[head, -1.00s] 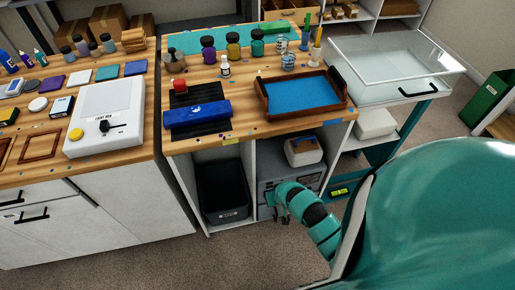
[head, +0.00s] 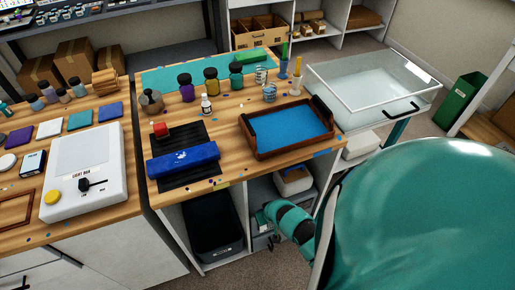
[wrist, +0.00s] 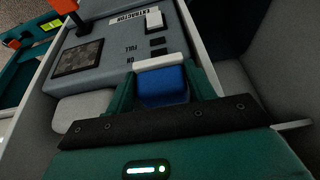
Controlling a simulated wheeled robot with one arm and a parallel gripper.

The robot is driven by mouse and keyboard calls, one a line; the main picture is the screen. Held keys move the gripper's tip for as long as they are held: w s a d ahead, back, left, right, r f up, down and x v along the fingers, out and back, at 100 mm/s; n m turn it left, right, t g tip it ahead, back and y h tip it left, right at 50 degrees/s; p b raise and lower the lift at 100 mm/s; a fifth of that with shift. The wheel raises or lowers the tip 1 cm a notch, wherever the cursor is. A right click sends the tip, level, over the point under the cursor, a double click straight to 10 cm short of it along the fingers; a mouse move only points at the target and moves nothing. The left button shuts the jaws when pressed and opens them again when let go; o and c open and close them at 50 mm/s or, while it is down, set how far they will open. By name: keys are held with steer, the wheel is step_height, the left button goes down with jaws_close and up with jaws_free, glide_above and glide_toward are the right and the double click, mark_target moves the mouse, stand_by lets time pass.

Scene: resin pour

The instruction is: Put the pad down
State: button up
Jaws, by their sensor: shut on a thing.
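In the wrist view, my gripper (wrist: 163,88) is shut on a blue pad (wrist: 162,86) with a white strip along its far edge. The pad sits between the two teal fingers. Beyond it is a grey extractor (wrist: 122,50) with a dark grille and a labelled panel. I cannot tell whether the pad touches it. In the head view, my teal arm reaches low in front of the bench's lower compartment, and the gripper and pad are hidden there.
The bench top (head: 222,166) holds a wooden tray (head: 251,143) with a blue sheet, a rolled blue cloth (head: 184,159) and several jars. A black bin (head: 212,226) stands in the compartment on the left. A white-grey object (wrist: 85,106) lies beside the extractor.

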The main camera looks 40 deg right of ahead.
steer(key=b, duration=0.4)
glide_above(256, 202)
steer(key=s, duration=0.2)
steer(key=shift+w+a, duration=0.1)
step_height(256, 202, down, 4)
steer(key=b, duration=0.3)
steer(key=shift+r, duration=0.25)
steer(key=o, duration=0.9)
steer(key=shift+o, duration=0.2)
steer(key=v, duration=1.2)
